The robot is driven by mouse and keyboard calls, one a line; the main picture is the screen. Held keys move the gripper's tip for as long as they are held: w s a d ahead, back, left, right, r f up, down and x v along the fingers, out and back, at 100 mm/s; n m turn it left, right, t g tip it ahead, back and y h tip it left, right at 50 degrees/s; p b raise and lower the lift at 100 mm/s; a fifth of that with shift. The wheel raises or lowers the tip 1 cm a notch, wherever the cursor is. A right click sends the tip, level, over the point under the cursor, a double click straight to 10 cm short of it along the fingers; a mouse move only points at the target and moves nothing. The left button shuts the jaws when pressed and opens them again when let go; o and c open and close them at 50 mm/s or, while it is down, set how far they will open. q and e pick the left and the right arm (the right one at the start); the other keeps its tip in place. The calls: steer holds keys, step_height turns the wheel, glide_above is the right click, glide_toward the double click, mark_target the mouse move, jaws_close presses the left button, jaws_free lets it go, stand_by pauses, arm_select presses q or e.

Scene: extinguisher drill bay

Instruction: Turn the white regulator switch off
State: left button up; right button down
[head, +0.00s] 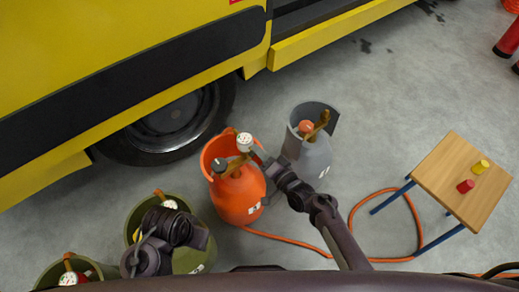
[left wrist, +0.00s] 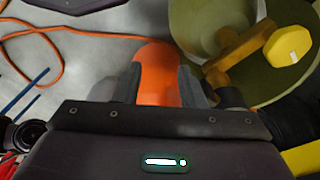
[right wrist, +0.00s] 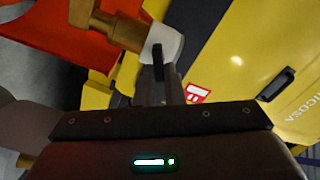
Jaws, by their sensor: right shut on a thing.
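The orange gas cylinder (head: 238,195) stands upright near the van wheel, with a round gauge (head: 244,141) at its top. In the right wrist view, a white regulator (right wrist: 166,43) sits on the end of a brass valve (right wrist: 105,22), with a dark switch lever (right wrist: 158,62) on it. My right gripper (head: 266,162) reaches the regulator from the right. Its fingers (right wrist: 159,85) are close together on the lever, partly hiding it. My left gripper (left wrist: 158,85) is open near the olive cylinder (left wrist: 275,80); orange shows between its fingers, apparently the cylinder beyond.
A grey cylinder (head: 312,152) stands right of the orange one. Another olive cylinder (head: 92,272) is at lower left. An orange hose (head: 290,240) crosses the floor. A wooden table (head: 450,175) holds a red and a yellow object. The yellow van (head: 120,50) stands behind.

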arm_select(q)
steer(key=shift+w+a+f+p, duration=0.15)
steer(key=shift+f+p, duration=0.15)
steer(key=shift+f, duration=0.35)
steer(key=shift+a+f+p, duration=0.15)
steer(key=shift+f+p, duration=0.1)
steer(key=shift+f, duration=0.4)
arm_select(e)
steer(key=shift+d+f+m, duration=0.1)
steer(key=shift+f+m, duration=0.1)
steer(key=shift+m, duration=1.25)
steer(key=shift+f+m, duration=0.15)
steer(key=shift+m, duration=1.3)
arm_select(q)
steer(key=shift+f, duration=0.2)
arm_select(e)
steer(key=c, duration=1.5)
jaws_free()
